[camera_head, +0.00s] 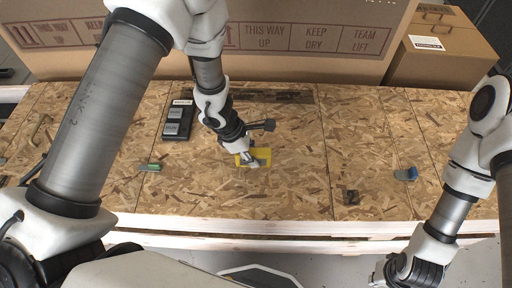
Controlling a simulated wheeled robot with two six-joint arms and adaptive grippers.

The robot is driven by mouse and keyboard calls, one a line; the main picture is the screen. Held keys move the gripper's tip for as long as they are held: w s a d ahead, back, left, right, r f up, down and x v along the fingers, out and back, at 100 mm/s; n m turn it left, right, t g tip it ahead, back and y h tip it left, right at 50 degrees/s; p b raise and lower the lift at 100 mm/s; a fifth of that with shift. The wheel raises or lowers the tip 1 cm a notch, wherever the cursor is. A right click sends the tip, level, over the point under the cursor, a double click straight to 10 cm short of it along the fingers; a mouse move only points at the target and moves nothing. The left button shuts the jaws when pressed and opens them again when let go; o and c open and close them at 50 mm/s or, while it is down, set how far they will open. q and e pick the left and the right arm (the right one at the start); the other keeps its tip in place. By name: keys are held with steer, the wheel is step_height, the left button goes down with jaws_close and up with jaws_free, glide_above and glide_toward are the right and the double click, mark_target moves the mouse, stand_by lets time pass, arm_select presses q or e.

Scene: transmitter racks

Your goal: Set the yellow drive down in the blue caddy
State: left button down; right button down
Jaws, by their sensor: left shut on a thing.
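The yellow drive (264,154) is a flat yellow piece over the middle of the board bench. My left gripper (249,160) reaches down from above and is shut on it, covering part of its left side. I cannot tell whether the drive touches the board.
A dark case with grey blocks (178,121) lies behind and left of the drive. A small green piece (149,167) is at left, a dark square (350,197) at front right. Large cardboard boxes (300,50) line the back. Bare board lies right of the drive.

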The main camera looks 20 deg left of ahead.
mark_target(256, 155)
arm_select(q)
steer(key=w, duration=0.2)
steer(key=shift+w+f+p, duration=0.2)
steer(key=shift+w+p, duration=0.1)
steer(key=shift+w, duration=0.1)
steer(key=shift+d+f, duration=0.1)
steer(key=shift+f, duration=1.75)
steer(key=c, duration=0.8)
jaws_free()
steer(key=shift+c, duration=0.2)
